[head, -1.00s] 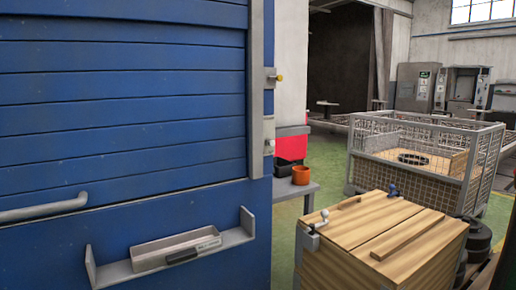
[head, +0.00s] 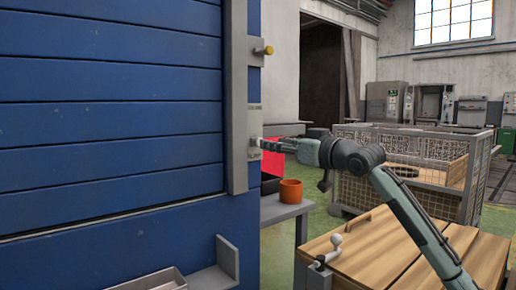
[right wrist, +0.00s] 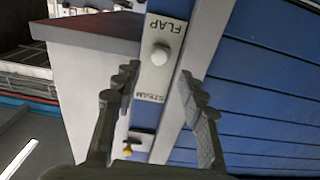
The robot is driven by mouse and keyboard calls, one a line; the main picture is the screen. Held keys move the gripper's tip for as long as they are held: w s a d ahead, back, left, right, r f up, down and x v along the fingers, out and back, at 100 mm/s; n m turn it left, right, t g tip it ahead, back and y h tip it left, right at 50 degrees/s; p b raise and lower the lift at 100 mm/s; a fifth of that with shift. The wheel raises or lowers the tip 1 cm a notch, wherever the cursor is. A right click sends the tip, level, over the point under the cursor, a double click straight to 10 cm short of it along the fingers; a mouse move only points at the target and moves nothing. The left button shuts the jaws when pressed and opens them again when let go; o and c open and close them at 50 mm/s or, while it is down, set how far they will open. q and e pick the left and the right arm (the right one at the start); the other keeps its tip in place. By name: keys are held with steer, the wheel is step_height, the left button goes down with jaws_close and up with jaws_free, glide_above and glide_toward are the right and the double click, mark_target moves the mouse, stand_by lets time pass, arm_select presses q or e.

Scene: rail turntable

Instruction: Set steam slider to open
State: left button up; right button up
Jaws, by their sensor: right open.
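A pale slider plate (head: 253,118) is fixed to the right edge post of the blue cabinet. It also shows in the right wrist view (right wrist: 153,80), upside down, with the words STEAM and FLAP. Its round, light knob (right wrist: 160,54) sits close to the FLAP end, which is the lower end in the head view. My right gripper (right wrist: 158,76) is open, with one finger on each side of the plate. The knob appears between and just beyond the fingertips, with no visible contact. In the head view the right gripper (head: 264,145) points left at the plate's lower part, partly covering it.
A yellow knob (head: 264,50) sits higher on the same post. A grey tray bracket (head: 228,258) juts out at the lower front. An orange pot (head: 291,191) stands on a side table. A wooden crate (head: 400,262) and a mesh cage (head: 470,170) are at right.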

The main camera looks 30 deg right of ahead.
mark_target(257, 142)
steer(key=shift+w+a, duration=0.15)
steer(key=shift+w, duration=2.4)
steer(key=shift+f, duration=0.1)
jaws_close()
